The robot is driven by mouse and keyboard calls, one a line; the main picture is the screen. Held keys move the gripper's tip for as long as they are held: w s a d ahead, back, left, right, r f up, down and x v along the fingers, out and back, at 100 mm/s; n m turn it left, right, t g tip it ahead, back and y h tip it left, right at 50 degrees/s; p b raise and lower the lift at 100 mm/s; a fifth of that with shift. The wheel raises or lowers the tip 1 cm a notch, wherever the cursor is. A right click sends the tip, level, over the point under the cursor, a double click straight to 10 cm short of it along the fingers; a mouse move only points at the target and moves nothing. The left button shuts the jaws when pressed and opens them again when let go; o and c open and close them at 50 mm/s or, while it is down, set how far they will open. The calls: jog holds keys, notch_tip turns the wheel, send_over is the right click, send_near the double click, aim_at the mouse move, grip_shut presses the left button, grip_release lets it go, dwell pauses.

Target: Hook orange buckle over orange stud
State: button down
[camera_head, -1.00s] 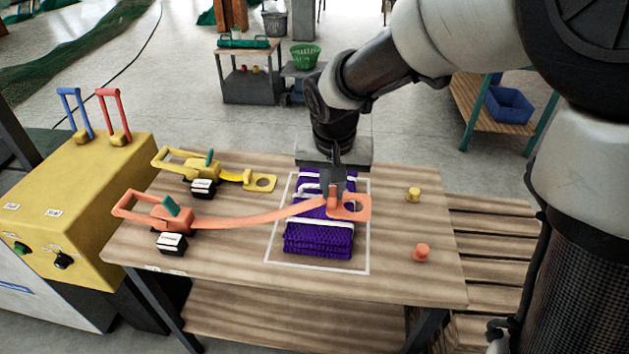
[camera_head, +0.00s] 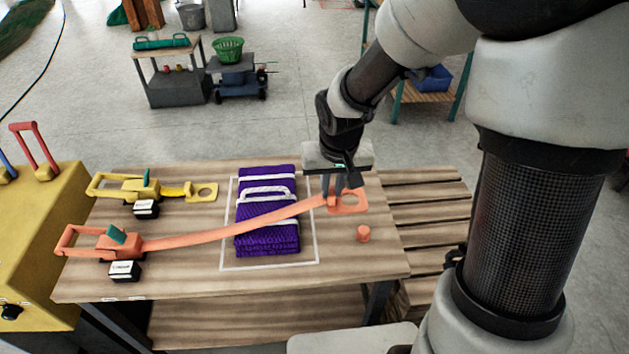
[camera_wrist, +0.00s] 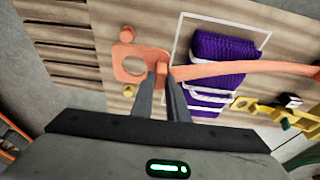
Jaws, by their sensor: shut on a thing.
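The orange buckle (camera_head: 349,202) is a flat plate with a round hole, at the end of an orange strap (camera_head: 220,229). My gripper (camera_head: 334,198) is shut on the buckle's strap side and holds it above the table, right of the purple net bundle (camera_head: 268,210). The strap runs over the bundle from the orange ratchet (camera_head: 115,241) at the left. The orange stud (camera_head: 363,233) stands on the table nearer the front than the buckle, apart from it. In the wrist view the buckle (camera_wrist: 128,62) is at the fingertips and the orange stud (camera_wrist: 126,34) shows just beyond it.
A yellow stud (camera_wrist: 129,90) shows in the wrist view, beside the buckle; the head view hides it. A yellow ratchet with its strap (camera_head: 130,187) lies at the table's back left. The bundle sits inside a white outline. A slatted pallet (camera_head: 432,220) adjoins the right side.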

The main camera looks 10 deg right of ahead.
jog(key=d+p, duration=0.3)
jog(key=d, duration=0.2)
notch_tip(320, 180, down, 14)
jog(key=b, duration=1.3)
jog(key=shift+a+f, duration=0.15)
jog(key=shift+f, duration=0.05)
jog(key=c, duration=1.7)
grip_release()
jog(key=shift+o, duration=0.2)
